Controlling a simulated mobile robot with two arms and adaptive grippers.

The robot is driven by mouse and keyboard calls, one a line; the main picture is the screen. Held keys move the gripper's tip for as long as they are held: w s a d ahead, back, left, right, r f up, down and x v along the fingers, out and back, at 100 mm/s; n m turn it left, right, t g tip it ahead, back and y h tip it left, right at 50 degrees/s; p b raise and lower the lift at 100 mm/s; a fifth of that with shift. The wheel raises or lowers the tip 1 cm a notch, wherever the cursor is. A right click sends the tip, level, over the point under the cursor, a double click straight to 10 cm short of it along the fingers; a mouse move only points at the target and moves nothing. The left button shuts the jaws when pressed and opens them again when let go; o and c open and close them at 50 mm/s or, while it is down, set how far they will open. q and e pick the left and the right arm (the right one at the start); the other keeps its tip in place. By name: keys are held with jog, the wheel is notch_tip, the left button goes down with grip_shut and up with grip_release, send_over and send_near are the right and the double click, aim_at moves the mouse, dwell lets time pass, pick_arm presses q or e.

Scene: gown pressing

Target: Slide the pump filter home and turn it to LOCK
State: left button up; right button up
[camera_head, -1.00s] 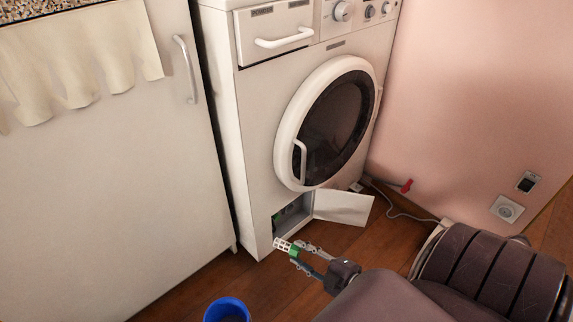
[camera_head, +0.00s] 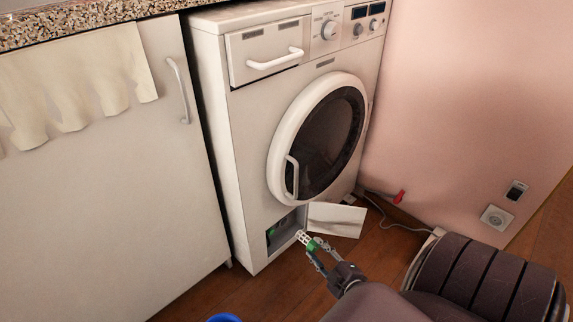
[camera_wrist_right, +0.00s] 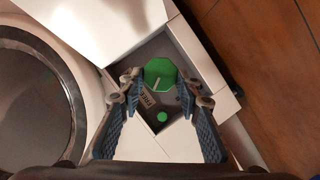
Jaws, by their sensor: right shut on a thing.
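The pump filter has a white lattice basket (camera_head: 303,237) and a green cap (camera_head: 312,246). My right gripper (camera_head: 315,248) is shut on the filter, with the basket end toward the machine. In the right wrist view the green cap (camera_wrist_right: 160,72), with a pale line on it, lies between the fingers (camera_wrist_right: 162,82). The open pump recess (camera_head: 287,227) is low on the front of the white washing machine (camera_head: 250,150). The filter appears just in front of the recess's lower right side; I cannot tell whether it touches. My left gripper is out of view.
The recess flap (camera_head: 338,219) hangs open to the right, close to the filter. A small green part (camera_wrist_right: 162,117) and a label (camera_wrist_right: 147,100) show in the recess. A blue bucket (camera_head: 224,318) is at the bottom edge. A cable (camera_head: 400,226) runs along the wall.

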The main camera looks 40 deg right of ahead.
aim_at(299, 236)
jog(key=shift+w+a, duration=0.1)
jog(key=shift+w, duration=2.6)
jog(key=shift+r+p, duration=0.1)
jog(key=shift+p, duration=0.45)
jog(key=shift+w, duration=1.5)
jog(key=shift+w, duration=0.15)
jog(key=shift+w+a, duration=0.1)
jog(key=shift+w, duration=1.25)
